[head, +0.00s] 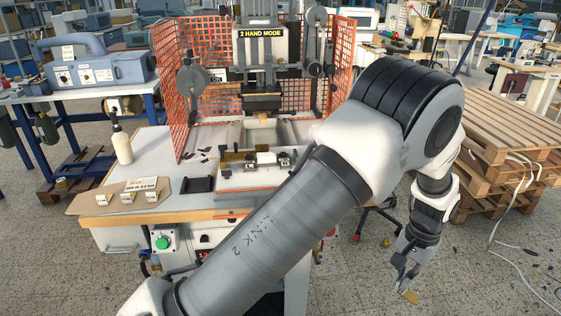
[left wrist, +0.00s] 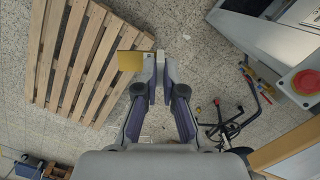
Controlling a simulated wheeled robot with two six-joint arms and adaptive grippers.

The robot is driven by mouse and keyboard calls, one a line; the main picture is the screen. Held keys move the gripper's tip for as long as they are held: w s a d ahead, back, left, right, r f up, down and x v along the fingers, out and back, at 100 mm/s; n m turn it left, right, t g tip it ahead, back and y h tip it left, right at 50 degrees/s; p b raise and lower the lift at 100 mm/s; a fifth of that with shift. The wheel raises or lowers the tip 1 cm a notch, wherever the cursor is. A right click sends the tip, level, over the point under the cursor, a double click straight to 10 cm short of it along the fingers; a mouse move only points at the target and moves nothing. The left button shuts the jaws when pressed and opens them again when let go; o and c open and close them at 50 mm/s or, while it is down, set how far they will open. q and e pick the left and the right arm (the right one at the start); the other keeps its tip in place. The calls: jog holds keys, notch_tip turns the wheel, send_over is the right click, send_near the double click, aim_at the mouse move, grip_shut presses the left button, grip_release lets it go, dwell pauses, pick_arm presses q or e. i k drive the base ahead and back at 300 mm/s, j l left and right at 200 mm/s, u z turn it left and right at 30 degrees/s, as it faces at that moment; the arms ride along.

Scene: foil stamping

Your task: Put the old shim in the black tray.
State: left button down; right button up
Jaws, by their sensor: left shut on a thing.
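My left gripper (head: 405,280) hangs low at the right of the head view, over the floor beside the pallets and well away from the bench. It is shut on a thin yellow-gold square piece, which I take to be the old shim (head: 411,297). In the left wrist view the shim (left wrist: 130,61) sticks out to the left of the fingertips (left wrist: 154,68). The black tray (head: 198,185) lies on the left part of the bench top, and it looks empty. My right gripper is not in view.
Wooden pallets (head: 510,130) stack at the right. My left arm hides the bench's right part.

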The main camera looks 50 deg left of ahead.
aim_at(195, 185)
jog(key=j+z, duration=0.15)
jog(key=z, duration=0.3)
jog(key=k+z, duration=0.15)
jog(key=z, duration=0.25)
jog(key=k+j+z, duration=0.1)
jog(key=z, duration=0.35)
jog(key=k+z, duration=0.15)
jog(key=z, duration=0.3)
jog(key=k+j+u, duration=0.1)
jog(key=k+u, duration=0.3)
jog(key=k+j+u, duration=0.3)
jog(key=k+u, duration=0.15)
jog(key=k, duration=0.1)
